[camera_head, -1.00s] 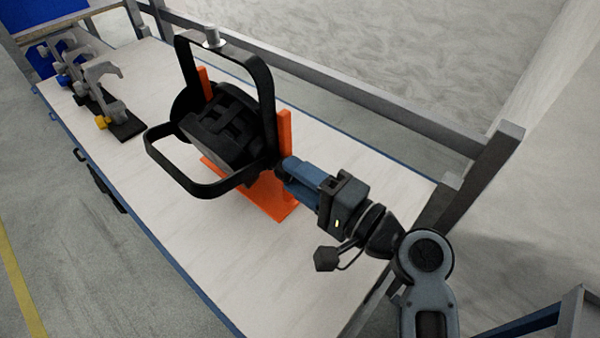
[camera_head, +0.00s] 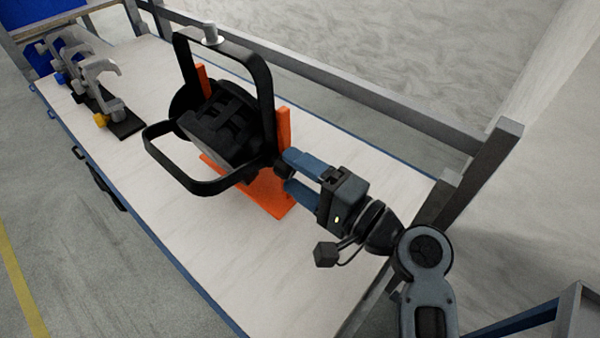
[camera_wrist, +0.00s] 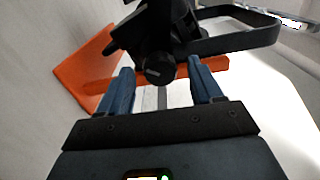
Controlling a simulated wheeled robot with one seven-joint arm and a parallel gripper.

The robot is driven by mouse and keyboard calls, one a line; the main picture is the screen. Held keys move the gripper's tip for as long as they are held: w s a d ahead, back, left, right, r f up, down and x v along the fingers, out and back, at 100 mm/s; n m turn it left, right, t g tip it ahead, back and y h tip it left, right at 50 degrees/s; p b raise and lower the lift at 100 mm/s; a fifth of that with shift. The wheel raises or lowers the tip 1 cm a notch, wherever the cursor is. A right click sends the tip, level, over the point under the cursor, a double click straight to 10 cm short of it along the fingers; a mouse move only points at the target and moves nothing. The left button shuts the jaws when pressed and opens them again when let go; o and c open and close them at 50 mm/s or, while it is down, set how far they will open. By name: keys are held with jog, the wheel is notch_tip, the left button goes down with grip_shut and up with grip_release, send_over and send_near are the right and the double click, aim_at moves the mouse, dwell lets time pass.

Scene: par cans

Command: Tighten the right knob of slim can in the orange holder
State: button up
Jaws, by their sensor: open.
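The slim can (camera_head: 225,125) is black, with two looped yoke arms, and sits in the orange holder (camera_head: 268,196) on the table. Its right knob (camera_wrist: 160,69) is black and round and faces the wrist camera. In the head view the knob (camera_head: 281,170) is small and partly hidden by the finger. My gripper (camera_head: 287,172) is open at the right side of the can. In the wrist view its blue fingers (camera_wrist: 160,80) stand on either side of the knob, with gaps to both; the knob lies near the fingertips.
Several grey clamps (camera_head: 98,85) with blue and yellow knobs stand at the table's far left. A grey rail (camera_head: 370,100) runs along the back edge to a post (camera_head: 487,170) at the right. The white tabletop (camera_head: 200,245) in front is clear.

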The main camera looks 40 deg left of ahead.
jog(key=d+b, duration=0.1)
jog(key=d, duration=0.7)
jog(key=shift+s+b, duration=0.3)
